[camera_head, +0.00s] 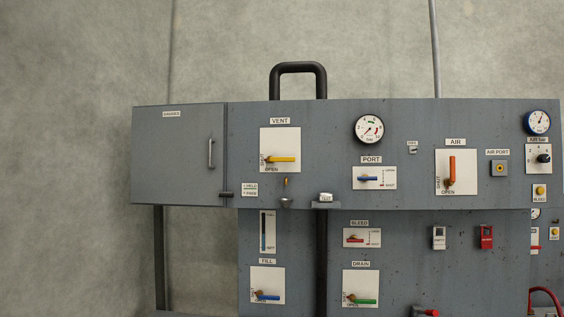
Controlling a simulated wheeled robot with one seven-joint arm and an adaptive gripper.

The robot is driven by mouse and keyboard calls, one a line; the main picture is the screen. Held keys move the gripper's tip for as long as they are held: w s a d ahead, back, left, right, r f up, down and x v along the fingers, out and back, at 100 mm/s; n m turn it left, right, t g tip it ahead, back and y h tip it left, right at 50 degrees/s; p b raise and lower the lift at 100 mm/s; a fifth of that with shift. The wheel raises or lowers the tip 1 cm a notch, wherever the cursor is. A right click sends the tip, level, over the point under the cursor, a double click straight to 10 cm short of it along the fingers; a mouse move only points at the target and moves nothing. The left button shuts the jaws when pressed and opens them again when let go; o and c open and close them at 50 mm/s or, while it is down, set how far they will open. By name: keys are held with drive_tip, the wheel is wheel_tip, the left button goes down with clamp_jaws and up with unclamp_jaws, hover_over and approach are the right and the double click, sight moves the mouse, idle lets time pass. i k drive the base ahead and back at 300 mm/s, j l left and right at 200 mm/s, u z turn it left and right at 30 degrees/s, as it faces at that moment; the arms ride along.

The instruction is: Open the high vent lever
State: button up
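The high vent lever (283,159) has a yellow handle on a white plate (288,138) under the label VENT, on the upper grey panel. Its handle lies about level, pointing right from a pivot at the plate's left side. The word OPEN is printed below the handle, and small upright lettering stands by the pivot. Nothing touches the lever. My gripper is not in view.
Left of the lever is a closed cabinet door with a handle (211,153). Right are a blue port lever (369,179) and an orange air lever (452,169). A black pipe loop (299,67) rises above.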

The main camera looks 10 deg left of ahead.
sight(270, 160)
drive_tip(key=i+j+u, duration=0.15)
drive_tip(key=i+j, duration=0.2)
drive_tip(key=i+j+u, duration=0.1)
drive_tip(key=i+j, duration=0.2)
drive_tip(key=i, duration=0.2)
